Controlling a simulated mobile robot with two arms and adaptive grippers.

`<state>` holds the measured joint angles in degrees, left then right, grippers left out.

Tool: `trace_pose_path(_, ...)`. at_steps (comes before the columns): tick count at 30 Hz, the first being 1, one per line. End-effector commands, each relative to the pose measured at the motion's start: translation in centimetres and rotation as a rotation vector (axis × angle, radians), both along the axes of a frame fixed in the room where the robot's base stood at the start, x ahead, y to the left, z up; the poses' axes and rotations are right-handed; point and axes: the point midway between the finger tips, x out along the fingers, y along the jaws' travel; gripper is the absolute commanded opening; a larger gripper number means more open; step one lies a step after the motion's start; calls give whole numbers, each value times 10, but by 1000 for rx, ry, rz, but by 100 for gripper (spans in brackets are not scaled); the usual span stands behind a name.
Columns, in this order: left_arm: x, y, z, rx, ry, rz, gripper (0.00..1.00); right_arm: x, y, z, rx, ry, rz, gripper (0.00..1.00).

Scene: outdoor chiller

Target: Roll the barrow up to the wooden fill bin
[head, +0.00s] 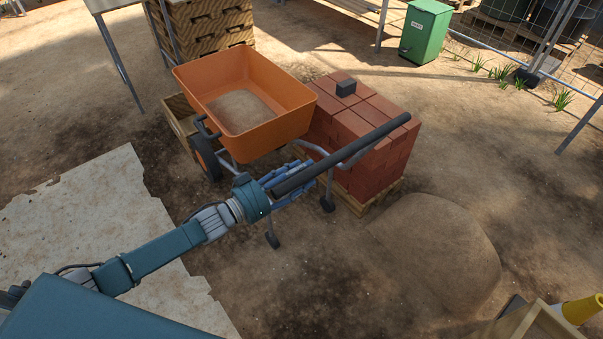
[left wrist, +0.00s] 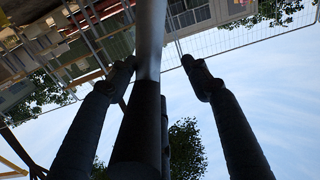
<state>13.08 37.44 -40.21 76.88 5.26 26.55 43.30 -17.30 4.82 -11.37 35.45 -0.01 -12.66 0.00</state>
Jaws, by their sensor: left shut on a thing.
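The orange barrow (head: 285,98) stands upright, with some sand in its tray (head: 240,110), and its wheel (head: 207,158) and legs are on the dirt. My left gripper (head: 288,184) is shut on the dark grip of its handle bar (head: 345,152). In the left wrist view the bar (left wrist: 150,60) passes between my two fingers. Wooden edges of a box (head: 535,322) show at the lower right; I cannot tell whether it is the fill bin. My right gripper is not in view.
A red brick stack (head: 375,165) on a pallet stands right beside the barrow. A pallet stack (head: 215,25) is behind it. A sand mound (head: 435,255) lies to the right, and a yellow cone (head: 582,310) is near the box. A pale sheet (head: 90,215) covers the left ground.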

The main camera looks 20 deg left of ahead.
Motion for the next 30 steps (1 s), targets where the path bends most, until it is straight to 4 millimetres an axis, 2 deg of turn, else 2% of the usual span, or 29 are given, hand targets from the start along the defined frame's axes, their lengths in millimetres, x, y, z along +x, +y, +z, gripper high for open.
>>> trace_pose_path(1, 3, 6, 0, 5, 0, 11, 43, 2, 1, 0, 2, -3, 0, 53)
trace_pose_path(4, 1, 7, 0, 5, 0, 10, 43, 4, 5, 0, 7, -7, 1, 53)
trace_pose_path(8, -11, 16, -1, 6, 1, 9, 43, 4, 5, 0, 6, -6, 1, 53)
trace_pose_path(15, -53, 44, -2, 7, 4, 5, 43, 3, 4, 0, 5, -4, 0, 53)
trace_pose_path(21, -81, 64, -1, 5, 3, 3, 43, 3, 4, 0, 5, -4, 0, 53)
trace_pose_path(30, -95, 74, 1, 2, 0, 1, 43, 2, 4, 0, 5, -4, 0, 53)
